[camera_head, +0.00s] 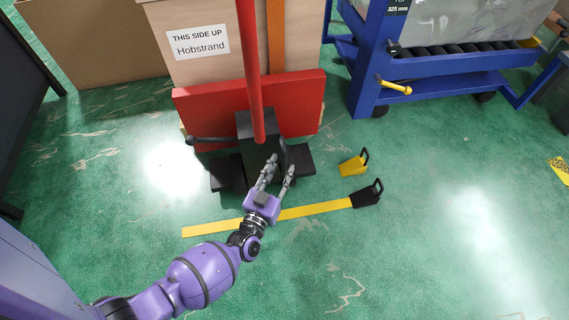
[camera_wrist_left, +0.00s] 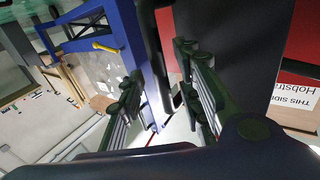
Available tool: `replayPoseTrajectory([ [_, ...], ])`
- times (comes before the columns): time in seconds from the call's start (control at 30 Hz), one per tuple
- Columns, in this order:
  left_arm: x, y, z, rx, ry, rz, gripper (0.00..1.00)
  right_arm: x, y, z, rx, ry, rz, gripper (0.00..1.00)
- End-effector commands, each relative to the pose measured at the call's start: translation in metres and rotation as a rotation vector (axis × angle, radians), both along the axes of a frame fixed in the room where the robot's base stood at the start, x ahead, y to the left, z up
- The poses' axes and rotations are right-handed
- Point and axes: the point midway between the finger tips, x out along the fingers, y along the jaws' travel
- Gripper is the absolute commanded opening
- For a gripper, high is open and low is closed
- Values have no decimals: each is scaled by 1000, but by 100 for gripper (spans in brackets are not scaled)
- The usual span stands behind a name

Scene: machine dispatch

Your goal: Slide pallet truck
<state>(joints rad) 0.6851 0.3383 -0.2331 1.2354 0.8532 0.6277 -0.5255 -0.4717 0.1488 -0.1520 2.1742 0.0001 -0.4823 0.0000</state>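The pallet truck stands upright in the middle of the head view, with a red upright pole (camera_head: 249,60), a red panel (camera_head: 210,108) and a dark central block (camera_head: 244,122). Dark curved handles stick out on both sides; the left one (camera_head: 207,140) is clear of my arm. My left gripper (camera_head: 281,166) is at the right handle (camera_head: 284,152). In the left wrist view its fingers (camera_wrist_left: 160,95) are apart, and a dark curved bar (camera_wrist_left: 152,35) shows between them beyond the tips. Whether the fingers touch the bar is unclear. My right gripper is out of view.
A box labelled Hobstrand (camera_head: 200,65) stands behind the red panel. A yellow strip (camera_head: 310,209) lies on the floor, with a black wedge (camera_head: 367,196) at its right end and a yellow wedge (camera_head: 351,167) nearby. A blue roller stand (camera_head: 440,68) is at right. Green floor at lower right is clear.

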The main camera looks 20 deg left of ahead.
Motion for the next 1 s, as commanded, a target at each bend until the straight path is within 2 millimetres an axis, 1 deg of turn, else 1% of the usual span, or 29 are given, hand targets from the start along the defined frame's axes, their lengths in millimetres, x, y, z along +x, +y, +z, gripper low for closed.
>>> replayPoseTrajectory([
  [0.03,8,0,-2,1,-1,0,32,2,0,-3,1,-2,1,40],
  [0.2,24,1,-1,1,0,0,32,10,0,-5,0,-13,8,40],
  [0.5,27,1,0,0,1,0,32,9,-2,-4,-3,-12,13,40],
  [0.53,27,1,0,0,1,0,31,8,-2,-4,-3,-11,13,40],
  [0.77,27,1,0,1,0,0,1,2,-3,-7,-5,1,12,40],
  [1.0,27,0,0,1,0,0,0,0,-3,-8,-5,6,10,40],
])
